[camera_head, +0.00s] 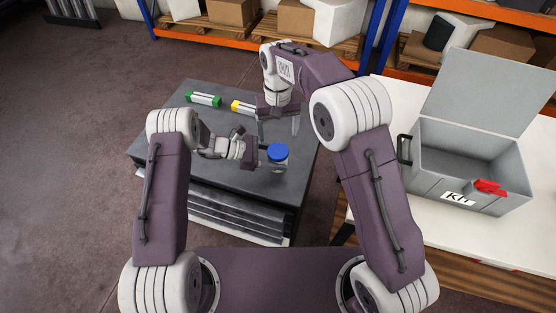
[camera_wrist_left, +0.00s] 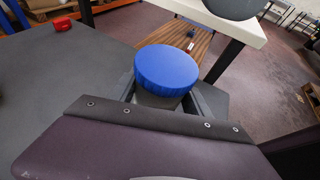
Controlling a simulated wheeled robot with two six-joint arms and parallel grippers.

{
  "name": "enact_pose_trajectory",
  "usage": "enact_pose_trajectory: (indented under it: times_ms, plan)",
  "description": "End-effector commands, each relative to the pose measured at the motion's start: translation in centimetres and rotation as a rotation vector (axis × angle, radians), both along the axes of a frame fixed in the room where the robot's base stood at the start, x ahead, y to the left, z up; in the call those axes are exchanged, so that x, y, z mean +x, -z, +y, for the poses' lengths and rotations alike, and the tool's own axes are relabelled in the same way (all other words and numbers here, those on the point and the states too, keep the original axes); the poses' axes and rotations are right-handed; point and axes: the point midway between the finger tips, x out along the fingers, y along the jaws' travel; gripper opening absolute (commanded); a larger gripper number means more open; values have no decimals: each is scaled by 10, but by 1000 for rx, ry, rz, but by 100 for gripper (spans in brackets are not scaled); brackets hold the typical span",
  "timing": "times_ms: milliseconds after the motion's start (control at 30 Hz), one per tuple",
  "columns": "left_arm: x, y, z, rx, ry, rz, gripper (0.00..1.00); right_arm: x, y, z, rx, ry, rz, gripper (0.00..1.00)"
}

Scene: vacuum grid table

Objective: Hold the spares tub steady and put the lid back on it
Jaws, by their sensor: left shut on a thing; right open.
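The spares tub (camera_head: 279,167) stands on the dark grid table with the blue lid (camera_head: 277,151) on top of it. My left gripper (camera_head: 268,158) is shut on the tub from the left. In the left wrist view the lid (camera_wrist_left: 166,68) sits over the tub's mouth and looks about level; the tub body (camera_wrist_left: 156,98) shows between the fingers, mostly hidden by the gripper. I cannot tell whether the lid is fully pressed down. My right gripper (camera_head: 278,130) is open and empty, fingers pointing down, beyond the tub.
A green-ended part (camera_head: 203,99) and a yellow-ended part (camera_head: 243,107) lie at the table's far side. A red thing (camera_wrist_left: 62,24) shows in the left wrist view. An open grey kit case (camera_head: 460,165) with a red latch stands on the white table at right. The table's left part is clear.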

Motion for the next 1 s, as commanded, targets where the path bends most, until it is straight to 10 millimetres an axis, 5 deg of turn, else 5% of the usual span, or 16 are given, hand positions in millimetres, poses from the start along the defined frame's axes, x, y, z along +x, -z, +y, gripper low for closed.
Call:
enact_pose_trajectory:
  times_ms: [300, 500, 1000]
  plan:
    - [0, 0, 0, 0, 0, 0, 0, 0, 0, 0, 0, -906, 0, 80]
    - [0, 0, 0, 0, 0, 0, 0, 0, 0, 0, 0, -1337, 0, 80]
    - [0, 0, 0, 0, 0, 0, 0, 0, 2, 0, 1, -1472, 1, 80]
